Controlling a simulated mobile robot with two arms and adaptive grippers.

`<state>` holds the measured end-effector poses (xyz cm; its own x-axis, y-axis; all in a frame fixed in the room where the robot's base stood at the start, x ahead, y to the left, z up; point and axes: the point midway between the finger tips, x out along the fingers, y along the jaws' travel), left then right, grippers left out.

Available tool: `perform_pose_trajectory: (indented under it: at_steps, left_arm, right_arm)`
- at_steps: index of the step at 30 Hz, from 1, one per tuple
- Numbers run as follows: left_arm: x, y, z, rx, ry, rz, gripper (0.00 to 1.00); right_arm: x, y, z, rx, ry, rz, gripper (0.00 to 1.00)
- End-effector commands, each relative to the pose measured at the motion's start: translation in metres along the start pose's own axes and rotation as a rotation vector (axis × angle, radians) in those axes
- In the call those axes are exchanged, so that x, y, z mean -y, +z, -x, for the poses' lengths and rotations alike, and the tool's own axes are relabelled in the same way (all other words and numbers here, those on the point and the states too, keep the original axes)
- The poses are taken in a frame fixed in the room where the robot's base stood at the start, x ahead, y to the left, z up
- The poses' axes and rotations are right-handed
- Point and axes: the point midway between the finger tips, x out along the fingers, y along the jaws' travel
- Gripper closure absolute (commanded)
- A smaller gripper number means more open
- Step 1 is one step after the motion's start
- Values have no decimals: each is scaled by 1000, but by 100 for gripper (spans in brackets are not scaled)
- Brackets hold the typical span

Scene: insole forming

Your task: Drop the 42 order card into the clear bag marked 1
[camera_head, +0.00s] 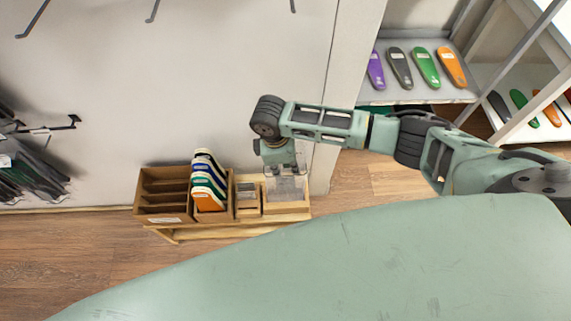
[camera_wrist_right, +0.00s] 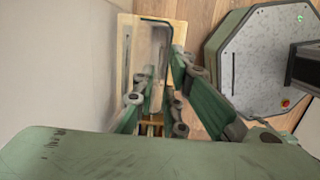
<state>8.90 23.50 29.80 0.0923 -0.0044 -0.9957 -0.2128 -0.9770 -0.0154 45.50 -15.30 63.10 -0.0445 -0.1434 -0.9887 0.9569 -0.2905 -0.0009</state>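My right gripper (camera_head: 281,168) points down at the right end of the low wooden bench, over a clear, see-through item (camera_head: 287,190) that looks like the bag. In the right wrist view the two green fingers of the gripper (camera_wrist_right: 160,72) stand apart, with a gap between them and no card visible in it. A dark-edged clear shape (camera_wrist_right: 158,30) lies just beyond the fingertips. I cannot read a mark 1 on it. No card numbered 42 can be made out in either view. My left gripper is not in view.
The bench carries a slotted wooden box (camera_head: 163,193), a box with several coloured insoles (camera_head: 208,187) and a small wooden box with grey contents (camera_head: 248,199). A wall stands close behind. Insole shelves (camera_head: 425,93) stand at the upper right.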

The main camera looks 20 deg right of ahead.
Motion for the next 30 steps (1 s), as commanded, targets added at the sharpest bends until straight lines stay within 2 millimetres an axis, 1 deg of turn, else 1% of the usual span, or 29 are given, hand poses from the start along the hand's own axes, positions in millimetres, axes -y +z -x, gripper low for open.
perform_pose_trajectory:
  at_steps: [1,4,12,16,20,27,30]
  left_arm:
    - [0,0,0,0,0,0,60]
    - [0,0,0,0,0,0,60]
    - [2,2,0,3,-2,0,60]
    - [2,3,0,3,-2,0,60]
    - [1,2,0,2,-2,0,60]
    - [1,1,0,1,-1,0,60]
    - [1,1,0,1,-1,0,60]
  right_arm:
    - [0,0,0,0,0,0,81]
    - [0,0,0,0,0,0,73]
    - [0,0,0,0,0,0,73]
    - [-1,0,8,-1,0,-1,73]
    - [-1,-1,30,-3,2,0,73]
    - [-1,-1,82,-3,3,0,73]
    - [-1,-1,99,-2,2,1,73]
